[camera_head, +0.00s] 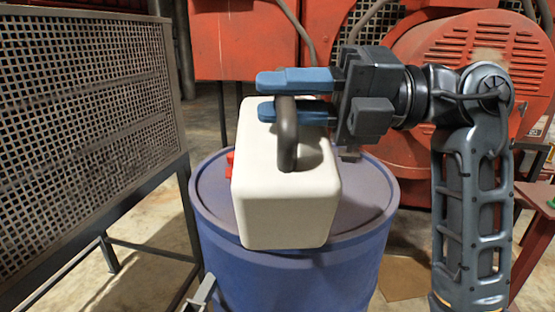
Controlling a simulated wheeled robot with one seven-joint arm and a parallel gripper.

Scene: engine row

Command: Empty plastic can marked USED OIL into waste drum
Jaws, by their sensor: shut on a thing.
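A white plastic can (283,205) with a dark handle (287,135) is at the centre of the head view. My gripper (290,96) comes from the right, with its blue fingers shut on the handle. The can is over the front left part of the blue waste drum's top (362,200). It looks tilted, with its base toward the camera; I cannot tell whether it touches the drum. A red part (230,165) shows at the can's left side, partly hidden. No USED OIL marking is visible on the faces I see, and the drum's opening is not visible.
A perforated metal guard (85,120) on a frame stands at the left, close to the drum. Red machinery (470,70) fills the back and right. A bench edge with a green button (551,203) is at the far right. Some concrete floor (150,225) is bare between guard and drum.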

